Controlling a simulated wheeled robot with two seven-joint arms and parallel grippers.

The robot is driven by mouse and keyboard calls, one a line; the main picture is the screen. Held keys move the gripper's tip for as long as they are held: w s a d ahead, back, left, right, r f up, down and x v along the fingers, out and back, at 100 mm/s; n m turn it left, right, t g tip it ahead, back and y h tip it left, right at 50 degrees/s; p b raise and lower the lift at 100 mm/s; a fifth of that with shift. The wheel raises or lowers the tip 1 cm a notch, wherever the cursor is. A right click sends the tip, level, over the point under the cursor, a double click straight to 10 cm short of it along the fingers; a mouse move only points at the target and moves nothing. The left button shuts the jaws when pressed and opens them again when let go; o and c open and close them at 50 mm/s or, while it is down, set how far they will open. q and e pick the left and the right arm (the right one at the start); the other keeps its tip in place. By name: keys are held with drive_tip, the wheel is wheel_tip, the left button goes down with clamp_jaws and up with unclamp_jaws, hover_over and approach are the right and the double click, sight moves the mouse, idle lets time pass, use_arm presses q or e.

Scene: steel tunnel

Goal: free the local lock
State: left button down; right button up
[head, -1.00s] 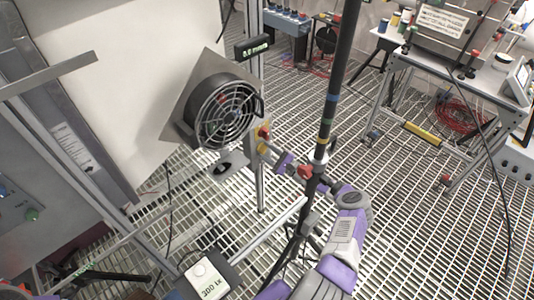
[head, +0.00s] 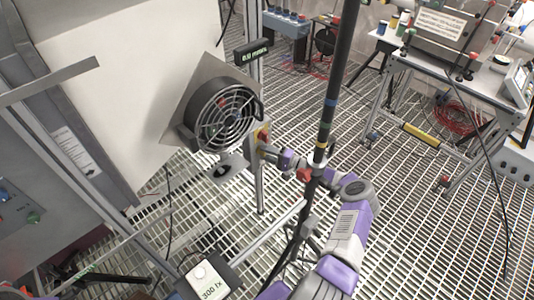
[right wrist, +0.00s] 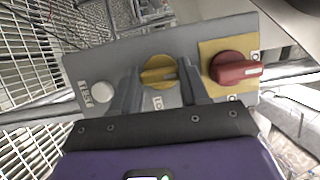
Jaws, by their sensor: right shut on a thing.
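A grey control panel (right wrist: 205,55) fills the middle of the right wrist view. It carries a white button (right wrist: 102,93), a yellow knob (right wrist: 158,72) in the centre and a red knob (right wrist: 237,69) on a yellow plate. Lettering beginning "LO" shows below the yellow knob, partly hidden. The yellow knob's grip bar lies roughly level. My right gripper (right wrist: 160,77) is shut on the yellow knob, one finger on each side. In the head view my right gripper (head: 268,153) meets the panel's box on the post, and hides much of it. My left gripper is not in view.
A caged fan (head: 225,117) stands just left of the panel, under a small green display (head: 252,51). A dark striped pole (head: 330,110) rises close to my right wrist. A bench (head: 455,75) stands at back right. Open grating floor lies to the right.

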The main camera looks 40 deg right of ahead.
idle(0.6)
drive_tip(key=o, duration=1.1)
drive_tip(key=shift+c, duration=0.2)
drive_tip(key=p+v, duration=0.1)
drive_tip(key=v, duration=0.6)
drive_tip(key=shift+s+d, duration=0.15)
drive_tip(key=shift+s, duration=0.15)
